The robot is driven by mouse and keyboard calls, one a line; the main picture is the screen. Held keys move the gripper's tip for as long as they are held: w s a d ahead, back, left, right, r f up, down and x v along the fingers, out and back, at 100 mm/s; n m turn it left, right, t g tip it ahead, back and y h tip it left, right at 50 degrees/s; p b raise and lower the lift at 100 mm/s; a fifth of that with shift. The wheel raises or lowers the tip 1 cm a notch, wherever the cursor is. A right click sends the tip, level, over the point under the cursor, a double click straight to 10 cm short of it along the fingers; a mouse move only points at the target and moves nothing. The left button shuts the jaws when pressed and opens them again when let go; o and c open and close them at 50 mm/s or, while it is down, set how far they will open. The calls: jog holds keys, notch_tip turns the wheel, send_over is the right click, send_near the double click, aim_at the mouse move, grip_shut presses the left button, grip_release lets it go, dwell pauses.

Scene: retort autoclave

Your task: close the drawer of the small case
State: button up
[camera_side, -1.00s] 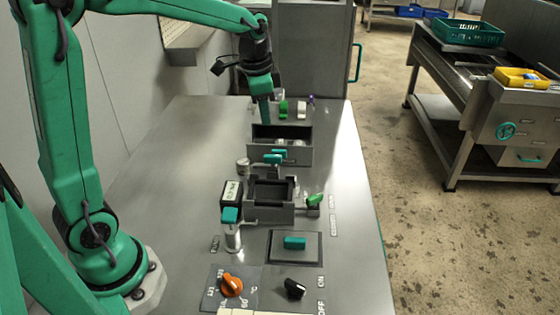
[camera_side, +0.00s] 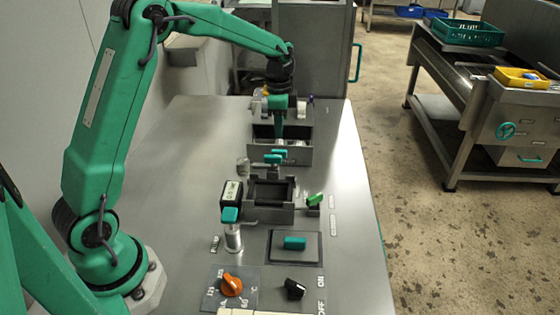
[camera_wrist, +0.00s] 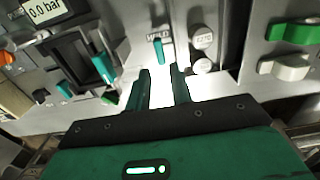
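The small case (camera_side: 263,131) is a dark grey box at the back middle of the bench. Its drawer appears pulled out toward the side camera, with a grey front (camera_side: 297,156) and a teal handle (camera_side: 279,153). Pale round items lie inside; two white cylinders (camera_wrist: 202,40) show in the wrist view. My gripper (camera_side: 279,136) points down over the open drawer, behind its front. In the wrist view my fingers (camera_wrist: 162,72) are apart with nothing between them. A teal handle (camera_wrist: 162,50) lies just beyond the fingertips. Whether the fingers touch the drawer is unclear.
A dark open-topped box (camera_side: 268,210) and a gauge (camera_side: 231,192) stand nearer the side camera. A green lever (camera_side: 315,199), teal button (camera_side: 294,243), orange knob (camera_side: 231,285) and black knob (camera_side: 295,289) are on the bench. Green and white levers (camera_wrist: 292,33) lie right in the wrist view.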

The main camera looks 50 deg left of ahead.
aim_at(279, 150)
jog(key=shift+f, duration=3.75)
grip_shut()
